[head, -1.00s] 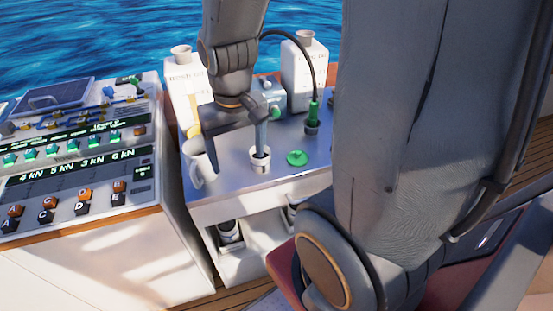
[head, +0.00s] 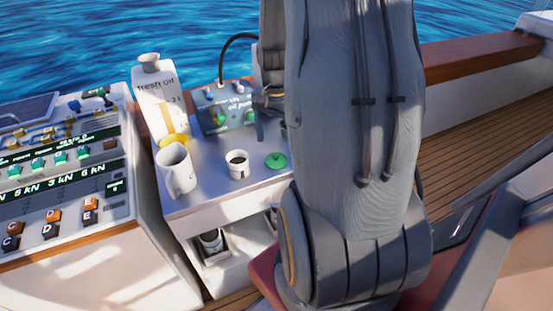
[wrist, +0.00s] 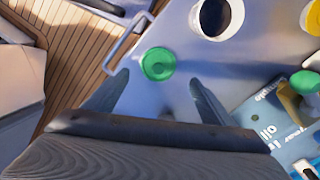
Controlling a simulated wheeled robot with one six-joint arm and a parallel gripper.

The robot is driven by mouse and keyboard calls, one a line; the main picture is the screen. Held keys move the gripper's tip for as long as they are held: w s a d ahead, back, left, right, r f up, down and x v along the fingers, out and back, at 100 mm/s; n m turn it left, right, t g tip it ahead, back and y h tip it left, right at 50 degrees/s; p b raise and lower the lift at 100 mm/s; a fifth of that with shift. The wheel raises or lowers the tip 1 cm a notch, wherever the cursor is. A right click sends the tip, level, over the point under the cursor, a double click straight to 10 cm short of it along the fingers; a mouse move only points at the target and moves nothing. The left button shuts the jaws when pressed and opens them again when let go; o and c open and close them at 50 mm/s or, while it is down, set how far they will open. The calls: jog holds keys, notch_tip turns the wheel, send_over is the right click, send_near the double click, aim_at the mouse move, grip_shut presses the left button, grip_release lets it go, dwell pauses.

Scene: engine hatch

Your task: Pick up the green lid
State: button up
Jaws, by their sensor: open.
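The green lid (head: 276,161) lies flat on the metal counter, to the right of a small white cup-like opening with dark inside (head: 237,164). In the wrist view the green lid (wrist: 158,63) shows ahead of my fingertips, between their lines. My gripper (wrist: 157,78) is open and empty, its two dark fingers apart with the lid beyond them. In the head view my arm hides most of the gripper; one finger shows behind the lid, above the counter.
A white jug (head: 178,172) and a bottle labelled fresh oil (head: 158,100) stand at the counter's left. A panel with green knobs (head: 226,118) is at the back. A control console (head: 65,170) stands farther left. A rail (wrist: 126,40) runs along the counter edge.

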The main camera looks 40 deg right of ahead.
aim_at(277, 154)
jog(key=f, duration=0.2)
jog(key=f+p, duration=0.1)
jog(key=f, duration=0.1)
jog(key=shift+s+a, duration=0.15)
jog(key=shift+s, duration=0.15)
jog(key=shift+f, duration=0.55)
jog(key=c, duration=1.1)
